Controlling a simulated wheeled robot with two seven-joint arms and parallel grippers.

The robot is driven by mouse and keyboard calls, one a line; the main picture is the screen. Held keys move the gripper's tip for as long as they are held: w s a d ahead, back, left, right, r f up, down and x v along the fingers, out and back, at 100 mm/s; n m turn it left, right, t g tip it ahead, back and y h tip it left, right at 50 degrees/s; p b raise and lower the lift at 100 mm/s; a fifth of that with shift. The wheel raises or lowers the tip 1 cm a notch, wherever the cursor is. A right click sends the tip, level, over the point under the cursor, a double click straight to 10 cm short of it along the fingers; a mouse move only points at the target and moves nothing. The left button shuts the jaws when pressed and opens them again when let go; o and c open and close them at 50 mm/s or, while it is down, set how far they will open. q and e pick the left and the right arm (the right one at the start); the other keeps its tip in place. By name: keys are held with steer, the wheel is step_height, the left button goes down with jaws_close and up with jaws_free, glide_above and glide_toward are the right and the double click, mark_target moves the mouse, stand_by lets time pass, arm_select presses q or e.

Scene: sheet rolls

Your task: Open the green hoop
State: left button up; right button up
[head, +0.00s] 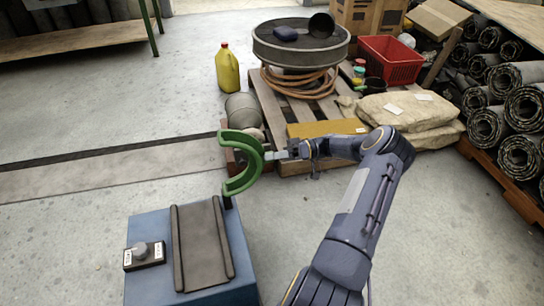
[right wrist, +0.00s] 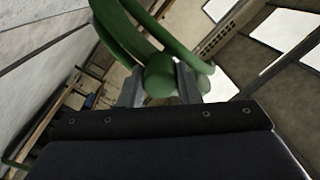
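The green hoop (head: 243,170) is a C-shaped half ring at the far right end of the blue box (head: 143,233), raised above its top, with its open side facing left. My right gripper (head: 272,155) reaches it from the right and meets its outer side. In the right wrist view, a round green knob of the hoop (right wrist: 160,76) sits between the two grey fingers of my right gripper (right wrist: 160,88), which appear closed against it. My left gripper is not in view.
The blue box carries a dark padded trough (head: 203,245) and a small control box with a knob (head: 144,255). Behind stand a wooden pallet (head: 270,105), paper sacks (head: 408,110), a yellow jug (head: 228,70) and a red crate (head: 390,62). Sheet rolls (head: 488,127) are stacked right. The left floor is clear.

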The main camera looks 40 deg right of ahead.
steer(key=o, duration=0.5)
steer(key=shift+c, duration=0.2)
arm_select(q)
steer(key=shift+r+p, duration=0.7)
arm_select(e)
steer(key=v, duration=0.8)
steer(key=shift+a+f, duration=0.1)
steer(key=shift+f, duration=0.05)
